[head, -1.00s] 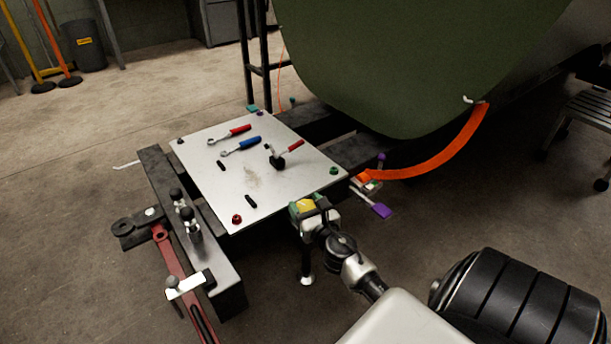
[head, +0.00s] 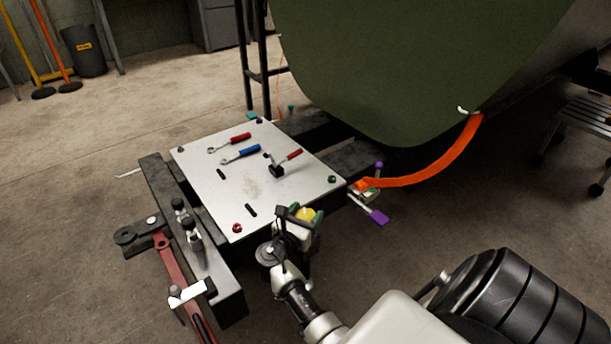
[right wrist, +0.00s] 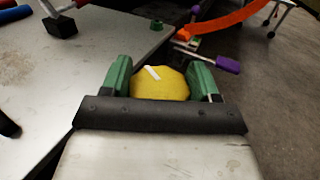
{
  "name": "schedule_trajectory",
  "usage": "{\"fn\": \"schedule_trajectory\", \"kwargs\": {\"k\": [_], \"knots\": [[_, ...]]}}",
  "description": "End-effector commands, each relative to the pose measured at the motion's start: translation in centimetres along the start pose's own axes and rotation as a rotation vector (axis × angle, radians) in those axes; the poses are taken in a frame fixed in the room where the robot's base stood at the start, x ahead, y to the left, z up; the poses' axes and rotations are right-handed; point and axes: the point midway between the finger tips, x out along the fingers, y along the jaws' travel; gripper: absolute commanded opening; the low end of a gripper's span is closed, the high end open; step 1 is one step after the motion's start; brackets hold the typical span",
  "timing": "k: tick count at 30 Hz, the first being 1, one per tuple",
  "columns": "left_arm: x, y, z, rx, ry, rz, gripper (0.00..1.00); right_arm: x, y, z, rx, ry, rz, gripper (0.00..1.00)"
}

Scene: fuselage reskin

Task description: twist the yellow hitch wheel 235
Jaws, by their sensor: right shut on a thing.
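The yellow hitch wheel (right wrist: 160,86) sits between the two green fingers of my right gripper (right wrist: 163,80) in the right wrist view, with a white mark on its top. In the head view the wheel (head: 305,214) shows as a small yellow patch beside the near right edge of the plate. My right gripper (head: 300,213) is shut on it, one finger on each side. The lower part of the wheel is hidden by the gripper. My left gripper is not in view.
A pale metal plate (head: 225,190) carries red and blue ratchets, a red-handled tool and small black pieces. A red tow bar (head: 178,272) lies at left. An orange strap (head: 445,160) hangs from the green fuselage panel (head: 390,70). A purple-ended piece (head: 378,217) sticks out at the plate's right.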

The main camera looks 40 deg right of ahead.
Motion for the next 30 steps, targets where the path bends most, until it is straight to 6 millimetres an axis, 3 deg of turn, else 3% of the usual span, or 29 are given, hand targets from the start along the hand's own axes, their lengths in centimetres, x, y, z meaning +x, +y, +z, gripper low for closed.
{"fn": "schedule_trajectory", "kwargs": {"k": [15,30], "knots": [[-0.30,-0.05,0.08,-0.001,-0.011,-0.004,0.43,-0.02,-0.09,-0.07,0.000,0.002,-0.356,0.37],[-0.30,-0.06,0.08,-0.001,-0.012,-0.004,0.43,0.00,-0.21,-0.10,0.000,0.002,-0.431,0.37]]}}
